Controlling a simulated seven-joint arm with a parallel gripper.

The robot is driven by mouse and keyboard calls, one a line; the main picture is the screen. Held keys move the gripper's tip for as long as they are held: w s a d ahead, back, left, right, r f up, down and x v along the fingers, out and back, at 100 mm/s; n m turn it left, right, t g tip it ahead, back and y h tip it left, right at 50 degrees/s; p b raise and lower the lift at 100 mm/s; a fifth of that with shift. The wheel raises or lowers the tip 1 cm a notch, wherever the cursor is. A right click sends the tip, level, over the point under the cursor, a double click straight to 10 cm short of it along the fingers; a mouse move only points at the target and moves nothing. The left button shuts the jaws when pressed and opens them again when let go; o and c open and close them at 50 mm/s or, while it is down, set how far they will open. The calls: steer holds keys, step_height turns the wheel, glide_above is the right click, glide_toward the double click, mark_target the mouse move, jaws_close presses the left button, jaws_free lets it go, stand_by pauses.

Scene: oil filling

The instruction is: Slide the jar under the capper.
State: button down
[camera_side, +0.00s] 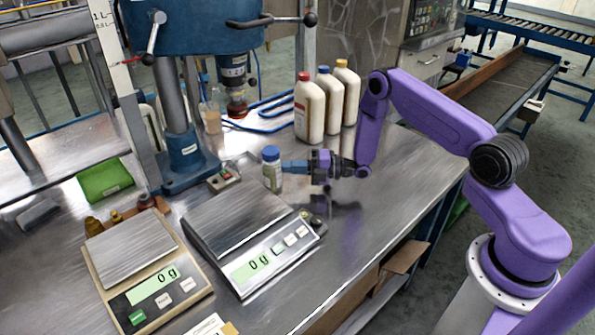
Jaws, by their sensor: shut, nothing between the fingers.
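A small jar (271,170) with a blue cap and a pale label stands upright on the steel table, just behind the right scale. My gripper (286,166) is at table height, to the right of the jar, and points left at it. Its fingers are shut with nothing between them, and the tips are at the jar's right side; I cannot tell if they touch it. The capper (235,85) hangs from a blue drill-press-like stand (188,165), behind and to the left of the jar. The jar is not under the capper's head.
Two scales reading 0 g, one silver (278,266) and one beige (160,296), stand in front. A small switch box (224,179) sits left of the jar. Several capped bottles (310,108) stand behind. A green packet (104,179) lies at left. Bare table lies between jar and bottles.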

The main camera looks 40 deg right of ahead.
steer(key=w, duration=1.1)
steer(key=shift+w+a, duration=0.15)
steer(key=shift+a, duration=0.05)
steer(key=shift+a+f, duration=0.1)
stand_by(0.6)
